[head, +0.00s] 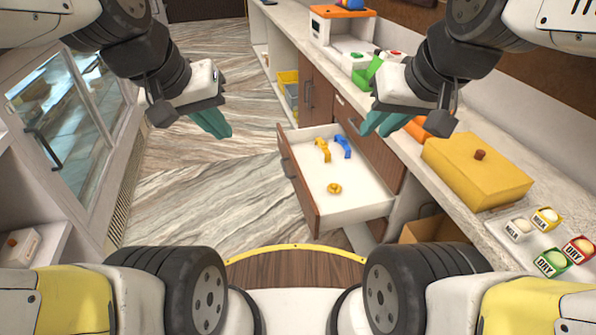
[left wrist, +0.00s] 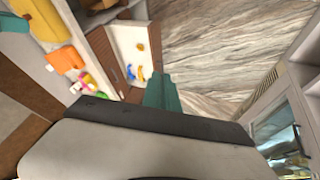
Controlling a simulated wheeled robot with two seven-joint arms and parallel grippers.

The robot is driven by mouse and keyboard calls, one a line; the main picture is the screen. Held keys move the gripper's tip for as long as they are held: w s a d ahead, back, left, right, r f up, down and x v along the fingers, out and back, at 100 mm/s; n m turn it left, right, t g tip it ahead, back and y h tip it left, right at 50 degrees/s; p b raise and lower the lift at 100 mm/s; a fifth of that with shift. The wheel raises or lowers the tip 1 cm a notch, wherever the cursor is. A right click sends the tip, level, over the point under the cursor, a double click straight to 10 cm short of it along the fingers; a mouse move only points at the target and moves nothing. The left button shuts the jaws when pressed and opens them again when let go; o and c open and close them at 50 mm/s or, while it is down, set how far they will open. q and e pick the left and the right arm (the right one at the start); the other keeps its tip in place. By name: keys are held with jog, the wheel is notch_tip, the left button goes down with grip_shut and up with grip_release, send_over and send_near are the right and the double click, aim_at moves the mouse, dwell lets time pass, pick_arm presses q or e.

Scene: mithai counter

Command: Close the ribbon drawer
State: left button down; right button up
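The ribbon drawer (head: 358,206) stands pulled out from the counter in the head view, with a white inside and a brown wooden front (head: 298,188). A blue ribbon piece and two yellow ones lie in it. The drawer also shows in the left wrist view (left wrist: 127,42). My left gripper (head: 215,124) is empty, in the air to the left of the drawer and apart from it. Its teal fingers (left wrist: 162,94) look close together, but the gap is unclear. My right gripper (head: 380,124) is above the counter side, behind the drawer's right part; its finger gap is unclear.
A yellow box (head: 475,172) and small milk and dry cards (head: 548,218) lie on the counter (head: 510,250) at the right. An orange-and-white machine (head: 338,25) stands at the back. A glass display case (head: 65,125) is at the left. The marbled floor (head: 195,190) between is clear.

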pick_arm(q)
jog(key=w+d+f+n+g+h, duration=0.2)
jog(key=w+d+f+n, duration=0.1)
jog(key=w+f+n, duration=0.3)
jog(key=w+d+f+n+g+h, duration=0.2)
jog(key=w+d+f+n+h, duration=0.15)
jog(key=w+f, duration=0.5)
jog(key=n+t, duration=0.1)
jog(key=n, duration=1)
send_near(310, 205)
jog(key=x, duration=0.5)
jog(key=shift+s+a+f, duration=0.1)
jog(key=shift+a+f, duration=0.25)
jog(key=shift+f, duration=0.1)
jog(key=shift+w+d, duration=0.2)
jog(key=shift+d, duration=0.4)
